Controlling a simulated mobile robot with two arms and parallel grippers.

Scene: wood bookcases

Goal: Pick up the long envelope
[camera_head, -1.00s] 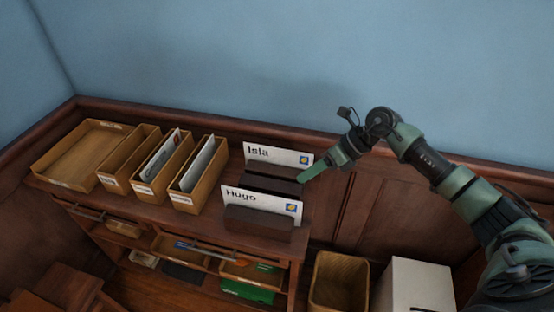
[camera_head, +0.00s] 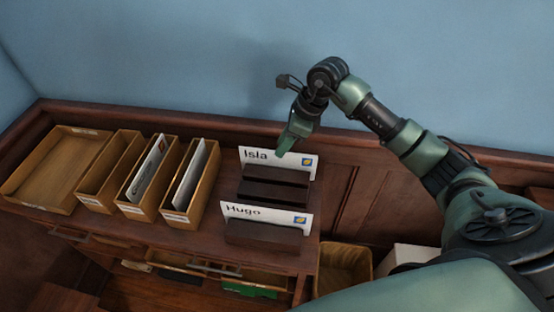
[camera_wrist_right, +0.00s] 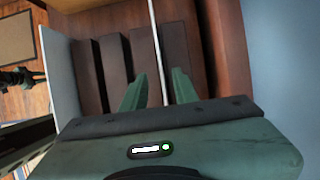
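A white envelope marked Isla (camera_head: 258,156) stands upright in the rear slot of a dark wooden holder (camera_head: 275,183). A second white envelope marked Hugo (camera_head: 265,215) stands in the front slot. Each has a blue and yellow stamp; I cannot tell surely which is longer. My right gripper (camera_head: 281,151) is at the top edge of the Isla envelope, pointing down. In the right wrist view the gripper (camera_wrist_right: 158,86) is open, and the thin edge of the Isla envelope (camera_wrist_right: 156,45) runs between its fingers. The Hugo envelope (camera_wrist_right: 60,78) is off to the left there.
Left of the holder stand several wooden file boxes, two with papers, such as this box (camera_head: 190,190), and a flat wooden tray (camera_head: 55,165). A blue wall and wooden panel rise behind. A wooden bin (camera_head: 343,265) stands below, right of the cabinet.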

